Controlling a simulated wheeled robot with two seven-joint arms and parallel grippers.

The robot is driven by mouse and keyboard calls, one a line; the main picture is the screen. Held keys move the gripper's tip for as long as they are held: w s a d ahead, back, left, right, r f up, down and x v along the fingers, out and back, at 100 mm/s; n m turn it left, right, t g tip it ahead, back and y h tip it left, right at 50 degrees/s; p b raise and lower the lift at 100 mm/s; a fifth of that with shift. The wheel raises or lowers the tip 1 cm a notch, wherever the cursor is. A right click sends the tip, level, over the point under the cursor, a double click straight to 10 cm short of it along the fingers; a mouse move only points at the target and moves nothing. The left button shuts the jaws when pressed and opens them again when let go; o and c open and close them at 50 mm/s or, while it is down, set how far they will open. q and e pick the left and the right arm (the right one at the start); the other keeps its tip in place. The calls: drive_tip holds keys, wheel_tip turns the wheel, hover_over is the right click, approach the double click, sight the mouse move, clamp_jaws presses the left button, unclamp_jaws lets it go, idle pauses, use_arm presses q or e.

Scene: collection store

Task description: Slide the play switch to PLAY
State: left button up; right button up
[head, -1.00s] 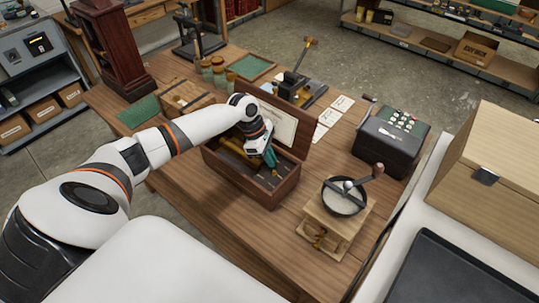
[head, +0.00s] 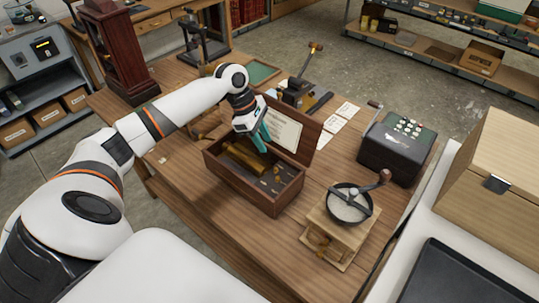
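The music box (head: 236,192) is a dark wooden box on the table with its lid (head: 305,133) raised at the back. A paper sheet (head: 283,130) is fixed inside the lid. A brass cylinder (head: 244,158) lies inside at the left, and small brass-coloured parts (head: 277,178) show on the dark plate to its right. The play switch is too small to tell apart from these. My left gripper (head: 262,139), with teal fingers, is over the back of the box, in front of the lid. Its finger gap is not clear. My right gripper is not in view.
A coffee mill (head: 335,235) with a crank stands right of the box. A dark keyed machine (head: 394,150) and white cards (head: 338,118) are behind it. A tall dark wooden case (head: 120,55) stands at the far left. Bare tabletop lies in front of the box.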

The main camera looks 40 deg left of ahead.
use_arm(q)
drive_tip(key=shift+v, duration=1.5)
drive_tip(key=shift+f, duration=0.1)
